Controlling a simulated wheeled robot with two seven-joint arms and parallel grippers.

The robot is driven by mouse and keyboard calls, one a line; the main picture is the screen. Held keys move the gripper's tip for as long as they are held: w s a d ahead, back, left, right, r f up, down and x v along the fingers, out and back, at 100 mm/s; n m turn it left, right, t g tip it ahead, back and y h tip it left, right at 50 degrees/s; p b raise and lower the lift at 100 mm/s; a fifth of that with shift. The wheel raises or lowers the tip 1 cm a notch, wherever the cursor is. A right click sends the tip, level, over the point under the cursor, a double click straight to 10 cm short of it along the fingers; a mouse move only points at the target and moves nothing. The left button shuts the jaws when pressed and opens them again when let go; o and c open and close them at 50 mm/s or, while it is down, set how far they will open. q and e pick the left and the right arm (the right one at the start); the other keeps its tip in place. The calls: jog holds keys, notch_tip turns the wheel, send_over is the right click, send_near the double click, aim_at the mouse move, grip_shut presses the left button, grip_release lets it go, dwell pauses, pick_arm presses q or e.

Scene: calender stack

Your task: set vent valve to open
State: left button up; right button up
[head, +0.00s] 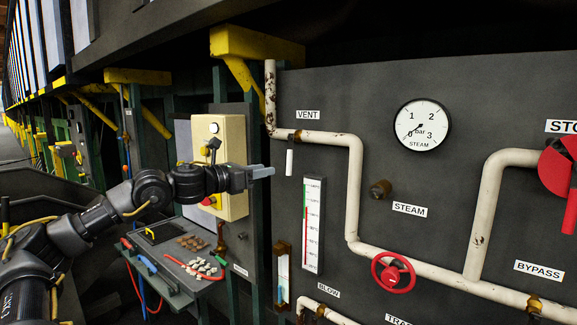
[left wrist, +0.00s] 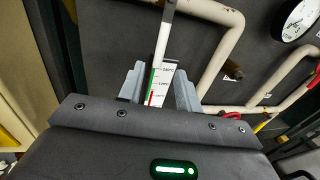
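The vent valve has a white lever handle (head: 290,160) that hangs straight down from the horizontal pipe, below the VENT label (head: 307,115). My left gripper (head: 268,172) is just left of the handle in the head view, pointing toward it at about its lower end. In the left wrist view the gripper's two grey fingers (left wrist: 158,88) stand apart. The handle (left wrist: 163,40) shows ahead, in line with the gap between them. I cannot tell whether its lower end is between the fingertips; no grip on it shows. My right gripper is out of view.
A cream control box (head: 220,165) stands behind my left arm. A red handwheel (head: 393,272), a steam gauge (head: 422,125) and cream pipes (head: 354,190) lie to the right.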

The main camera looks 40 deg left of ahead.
aim_at(289, 165)
pick_arm(q)
jog(key=shift+w+d+p, duration=0.3)
jog(key=shift+w+p, duration=0.4)
jog(key=shift+w, duration=1)
jog(key=shift+w+d+p, duration=0.25)
jog(key=shift+w+p, duration=0.45)
jog(key=shift+w, duration=0.95)
jog(key=shift+w+d+p, duration=0.3)
jog(key=shift+w+p, duration=0.4)
jog(key=shift+w, duration=1)
jog(key=shift+c, duration=0.2)
grip_shut()
